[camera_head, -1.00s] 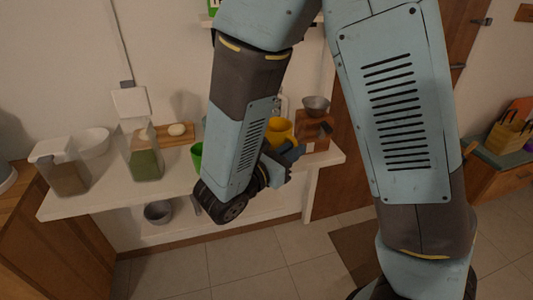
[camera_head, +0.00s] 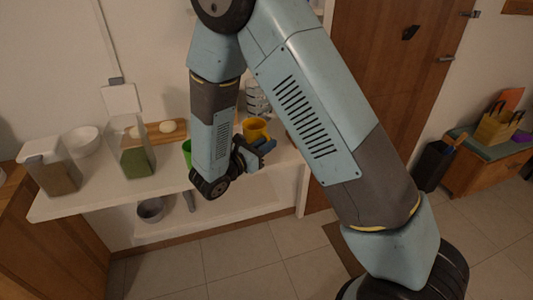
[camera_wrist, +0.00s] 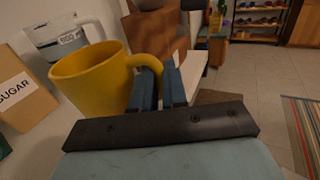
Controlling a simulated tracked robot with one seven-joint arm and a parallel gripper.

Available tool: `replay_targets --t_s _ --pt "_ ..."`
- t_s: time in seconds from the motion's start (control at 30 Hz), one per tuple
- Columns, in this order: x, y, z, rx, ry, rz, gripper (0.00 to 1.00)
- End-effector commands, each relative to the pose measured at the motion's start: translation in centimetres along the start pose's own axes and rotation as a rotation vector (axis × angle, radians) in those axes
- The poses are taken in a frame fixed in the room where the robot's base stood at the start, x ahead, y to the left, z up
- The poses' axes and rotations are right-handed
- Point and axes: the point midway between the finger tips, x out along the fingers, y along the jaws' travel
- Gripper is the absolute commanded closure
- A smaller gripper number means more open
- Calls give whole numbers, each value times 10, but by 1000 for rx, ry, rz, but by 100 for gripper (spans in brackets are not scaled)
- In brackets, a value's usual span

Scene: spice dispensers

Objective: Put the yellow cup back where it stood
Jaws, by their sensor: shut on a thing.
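The yellow cup (camera_head: 256,128) is near the right end of the white shelf in the head view. It is large in the wrist view (camera_wrist: 95,82), its open top up and its handle to the right. My gripper (camera_head: 264,147) has its blue fingers (camera_wrist: 160,88) shut on the cup's handle. I cannot tell whether the cup's base touches the shelf, because its lower part is hidden by my gripper.
A green cup (camera_head: 187,152) is partly behind my arm. Clear dispensers (camera_head: 134,150) and a white bowl (camera_head: 82,141) stand on the shelf (camera_head: 100,195). In the wrist view, a SUGAR box (camera_wrist: 22,92), a pale jug (camera_wrist: 62,42) and a brown wooden object (camera_wrist: 155,38) are close to the cup.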

Motion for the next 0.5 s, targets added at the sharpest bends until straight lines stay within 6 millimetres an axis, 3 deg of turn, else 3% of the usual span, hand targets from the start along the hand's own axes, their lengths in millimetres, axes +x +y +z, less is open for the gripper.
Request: replay_targets --t_s 0.5 --pt "2 5 -37 2 0 0 100"
